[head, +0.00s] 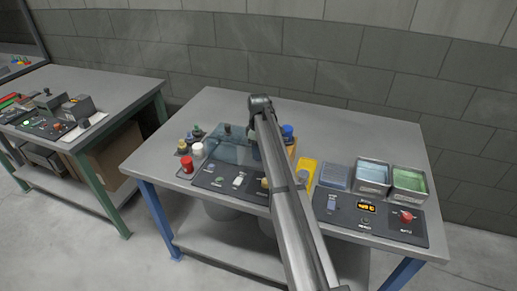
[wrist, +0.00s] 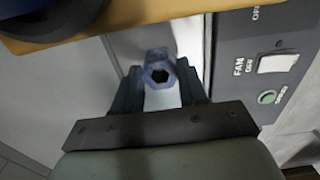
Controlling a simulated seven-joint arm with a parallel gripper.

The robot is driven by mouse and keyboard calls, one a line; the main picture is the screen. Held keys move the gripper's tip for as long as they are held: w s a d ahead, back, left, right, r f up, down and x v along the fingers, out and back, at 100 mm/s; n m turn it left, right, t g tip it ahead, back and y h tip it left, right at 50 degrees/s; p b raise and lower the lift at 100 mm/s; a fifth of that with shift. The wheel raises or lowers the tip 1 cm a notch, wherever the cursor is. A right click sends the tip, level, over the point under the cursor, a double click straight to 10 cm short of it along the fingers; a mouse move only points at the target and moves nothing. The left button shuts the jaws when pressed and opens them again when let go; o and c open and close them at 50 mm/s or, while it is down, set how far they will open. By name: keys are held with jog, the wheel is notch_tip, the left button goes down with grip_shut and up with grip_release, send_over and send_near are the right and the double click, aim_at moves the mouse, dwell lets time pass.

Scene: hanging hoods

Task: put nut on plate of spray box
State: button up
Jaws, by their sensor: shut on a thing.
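My gripper (wrist: 159,82) is shut on a blue-grey hex nut (wrist: 159,70), held at the fingertips with its dark hole facing the wrist camera. In the head view my arm covers the gripper and the nut. A clear bluish hood (head: 225,150), which looks like the spray box, stands left of my arm on the table. Its dark front panel has a white fan switch, which also shows at the right of the wrist view (wrist: 278,64). I cannot make out the plate for certain.
An orange board edge (wrist: 130,22) lies close to my gripper. The table's back is clear.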

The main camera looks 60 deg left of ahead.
jog(key=shift+f, duration=0.2)
jog(key=o, duration=1.3)
notch_tip(320, 180, up, 14)
jog(key=shift+f, duration=0.1)
